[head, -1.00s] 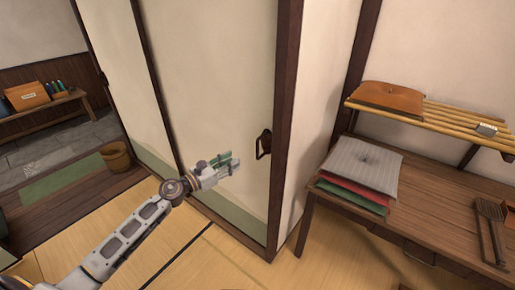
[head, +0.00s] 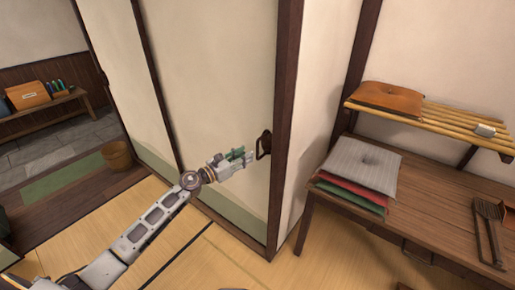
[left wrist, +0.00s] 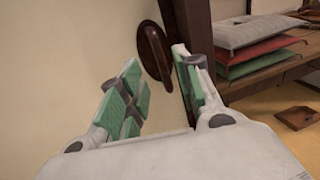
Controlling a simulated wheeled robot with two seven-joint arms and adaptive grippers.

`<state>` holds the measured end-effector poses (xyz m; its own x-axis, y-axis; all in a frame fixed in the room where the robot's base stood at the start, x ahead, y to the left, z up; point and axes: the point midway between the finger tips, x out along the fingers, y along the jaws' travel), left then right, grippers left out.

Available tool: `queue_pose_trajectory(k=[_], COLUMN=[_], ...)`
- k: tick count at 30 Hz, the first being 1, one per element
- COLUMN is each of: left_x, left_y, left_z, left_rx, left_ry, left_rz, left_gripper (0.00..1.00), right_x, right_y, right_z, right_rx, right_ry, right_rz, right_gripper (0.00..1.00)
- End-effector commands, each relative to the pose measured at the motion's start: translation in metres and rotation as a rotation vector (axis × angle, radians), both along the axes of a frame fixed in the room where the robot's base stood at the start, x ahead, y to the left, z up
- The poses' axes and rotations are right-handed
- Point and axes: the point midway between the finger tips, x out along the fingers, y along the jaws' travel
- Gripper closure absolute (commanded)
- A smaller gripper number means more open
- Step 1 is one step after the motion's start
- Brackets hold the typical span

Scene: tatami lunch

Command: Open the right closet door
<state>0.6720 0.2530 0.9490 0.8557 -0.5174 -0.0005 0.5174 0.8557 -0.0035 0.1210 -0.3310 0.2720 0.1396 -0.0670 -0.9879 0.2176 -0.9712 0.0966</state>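The right closet door (head: 215,85) is a cream sliding panel with a green lower band and a dark frame. Its dark oval handle (head: 264,144) sits near the right edge, and it also shows in the left wrist view (left wrist: 154,51). My left gripper (head: 247,157) is just left of the handle in the head view. In the left wrist view its green-padded fingers (left wrist: 162,88) are spread apart with nothing between them, and the handle shows ahead, beyond the gap. I cannot tell whether a finger touches it. My right gripper is not in view.
A dark post (head: 287,110) stands right of the door. A wooden desk (head: 430,200) with stacked cushions (head: 360,166) and a slatted shelf (head: 440,115) is at the right. The tatami floor (head: 200,260) in front is clear.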

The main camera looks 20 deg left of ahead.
Motion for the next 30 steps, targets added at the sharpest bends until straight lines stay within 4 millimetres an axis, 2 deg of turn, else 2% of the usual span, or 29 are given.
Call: queue_pose_trajectory(k=[11,21,30], left_x=[0.026,0.050,0.063], left_y=[-0.016,-0.030,-0.039], left_z=[0.001,0.001,0.001], left_rx=[-0.002,-0.002,0.000], left_ry=[-0.001,-0.001,-0.001], left_rz=[0.000,0.000,-0.001], left_gripper=[0.66,0.66,0.66], right_x=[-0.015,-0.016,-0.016], right_y=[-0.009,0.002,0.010], right_z=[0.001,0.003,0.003], right_rx=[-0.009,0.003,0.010], right_ry=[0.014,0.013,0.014], right_rz=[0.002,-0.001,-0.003], right_gripper=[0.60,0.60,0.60])
